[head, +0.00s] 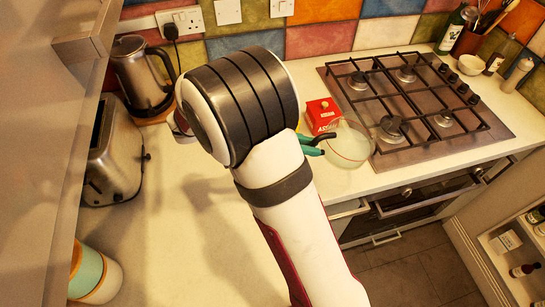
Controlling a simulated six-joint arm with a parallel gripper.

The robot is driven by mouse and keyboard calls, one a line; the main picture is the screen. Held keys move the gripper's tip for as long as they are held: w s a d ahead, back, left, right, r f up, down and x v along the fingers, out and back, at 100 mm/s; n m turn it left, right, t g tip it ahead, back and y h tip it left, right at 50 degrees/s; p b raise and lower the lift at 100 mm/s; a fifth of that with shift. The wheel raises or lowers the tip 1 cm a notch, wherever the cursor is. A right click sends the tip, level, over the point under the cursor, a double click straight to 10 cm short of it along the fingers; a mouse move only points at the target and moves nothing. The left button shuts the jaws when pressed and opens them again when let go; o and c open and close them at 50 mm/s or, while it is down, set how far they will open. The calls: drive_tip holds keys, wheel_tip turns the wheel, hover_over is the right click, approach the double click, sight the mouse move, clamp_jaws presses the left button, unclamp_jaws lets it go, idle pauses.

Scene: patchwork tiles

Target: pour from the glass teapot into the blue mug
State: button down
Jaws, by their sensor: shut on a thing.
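The glass teapot (352,146) is a clear round vessel with a reddish rim line, at the right of my arm by the hob's left edge. My gripper (316,145), with green fingers, is shut at the teapot's dark handle on its left side. I cannot tell whether the teapot touches the counter, how far it is tilted, or what is in it. No blue mug can be made out; my arm covers much of the middle of the counter.
A red box (322,113) stands just behind the teapot. The gas hob (425,112) is to the right. A kettle (142,77) and a toaster (113,155) stand at the left, with teal and cream containers (90,273) in front. The pale counter (165,225) left of my arm is clear.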

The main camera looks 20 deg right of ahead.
drive_tip(key=w+a+r+n+t+y, duration=0.3)
drive_tip(key=w+r+n+t+y, duration=0.15)
drive_tip(key=r+n+t, duration=0.45)
drive_tip(key=w+a+r+n+t+y, duration=0.3)
drive_tip(key=r+n+t+y, duration=0.3)
drive_tip(key=r, duration=0.4)
drive_tip(key=w+n+t+y, duration=0.1)
drive_tip(key=w+n+y, duration=0.3)
drive_tip(key=w, duration=1.1)
drive_tip(key=w+d+f+n+y, duration=0.2)
drive_tip(key=w+d+f+n, duration=0.1)
drive_tip(key=w+d+f, duration=0.4)
drive_tip(key=s+d+f+n+g+y, duration=0.1)
drive_tip(key=s+d+f+n+y, duration=0.15)
drive_tip(key=d+f, duration=0.55)
drive_tip(key=s+d+f+n+g+y, duration=0.1)
drive_tip(key=s+d+f+n+y, duration=0.15)
drive_tip(key=d+f, duration=0.5)
drive_tip(key=s+d+f+n+g+y, duration=0.2)
drive_tip(key=s+d+f, duration=0.5)
drive_tip(key=s, duration=0.5)
wheel_tip(320, 180, down, 3)
drive_tip(key=shift+d+r+n+y, duration=0.15)
drive_tip(key=shift+d+n+y, duration=0.25)
drive_tip(key=shift+y, duration=0.25)
drive_tip(key=c, duration=1.4)
unclamp_jaws()
clamp_jaws()
